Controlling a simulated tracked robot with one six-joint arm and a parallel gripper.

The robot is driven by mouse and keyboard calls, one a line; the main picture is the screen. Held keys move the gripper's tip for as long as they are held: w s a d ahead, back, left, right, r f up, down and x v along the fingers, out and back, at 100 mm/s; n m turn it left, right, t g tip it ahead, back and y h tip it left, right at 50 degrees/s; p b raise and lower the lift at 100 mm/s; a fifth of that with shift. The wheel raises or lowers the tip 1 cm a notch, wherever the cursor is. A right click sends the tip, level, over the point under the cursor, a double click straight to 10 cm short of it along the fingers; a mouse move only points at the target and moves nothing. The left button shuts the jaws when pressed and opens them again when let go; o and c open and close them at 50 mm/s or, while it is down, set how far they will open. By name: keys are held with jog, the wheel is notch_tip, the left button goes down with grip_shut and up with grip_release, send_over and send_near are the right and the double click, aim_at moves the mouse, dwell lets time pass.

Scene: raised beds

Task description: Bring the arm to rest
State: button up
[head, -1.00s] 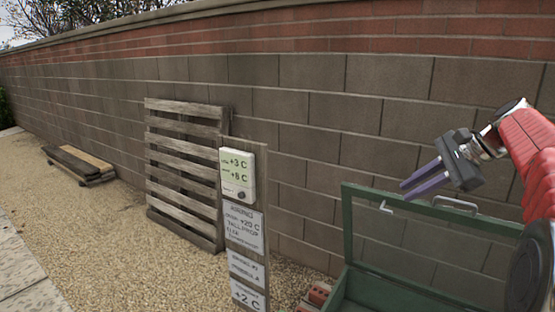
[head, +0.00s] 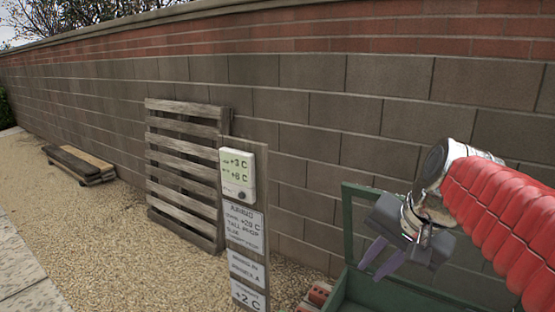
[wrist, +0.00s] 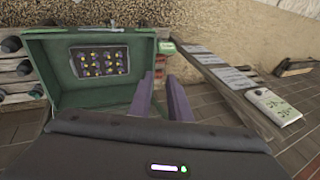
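My gripper (head: 376,268) is at the right in the head view, its two purple fingers pointing down and left, in front of the green-framed box (head: 346,225). In the wrist view, the fingers of my gripper (wrist: 160,90) stand apart with a clear gap and nothing between them. My gripper is open and empty. My red-sleeved arm reaches in from the right and hides much of the box.
A wooden post with a thermometer display (head: 238,174) and paper labels (head: 243,226) stands left of my gripper. A pallet (head: 183,165) leans on the block wall (head: 330,110). The box (wrist: 48,65) holds a dark tray (wrist: 99,61) of small items. Gravel is open at left.

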jog(key=s+a+f+n+t+h, duration=0.1)
jog(key=s+a+f+n+h, duration=0.1)
jog(key=s+f+n, duration=0.5)
jog(key=shift+s+a+f, duration=0.3)
jog(key=shift+s+f, duration=1.4)
jog(key=shift+s, duration=1.2)
